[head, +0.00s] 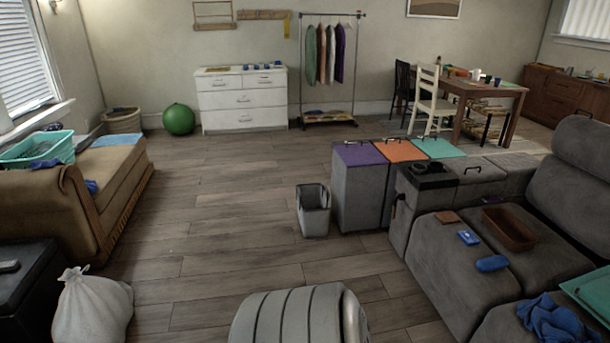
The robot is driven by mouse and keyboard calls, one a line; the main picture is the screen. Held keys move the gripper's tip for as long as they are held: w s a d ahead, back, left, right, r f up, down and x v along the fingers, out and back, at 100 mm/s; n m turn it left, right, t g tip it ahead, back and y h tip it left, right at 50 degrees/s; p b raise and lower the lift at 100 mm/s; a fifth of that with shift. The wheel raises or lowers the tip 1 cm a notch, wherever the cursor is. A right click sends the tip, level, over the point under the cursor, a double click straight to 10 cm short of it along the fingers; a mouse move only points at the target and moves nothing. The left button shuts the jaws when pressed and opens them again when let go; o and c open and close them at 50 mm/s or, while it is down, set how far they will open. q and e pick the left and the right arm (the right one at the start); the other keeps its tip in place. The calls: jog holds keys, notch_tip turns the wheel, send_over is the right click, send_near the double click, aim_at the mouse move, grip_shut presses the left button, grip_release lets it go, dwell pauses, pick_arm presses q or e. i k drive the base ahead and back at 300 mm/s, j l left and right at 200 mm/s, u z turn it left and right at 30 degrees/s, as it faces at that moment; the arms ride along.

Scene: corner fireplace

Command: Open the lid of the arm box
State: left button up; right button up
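The inside of the arm is hidden. Neither of my grippers is in view.
Bins with purple (358,154), orange (399,150) and teal (437,147) lids stand against the arm's left side. A grey waste bin (313,210) stands on the floor beside them. The sofa seat holds a brown tray (508,228) and blue items. Open floor lies left.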

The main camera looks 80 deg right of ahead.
aim_at(470, 166)
jog(key=z, duration=3.9)
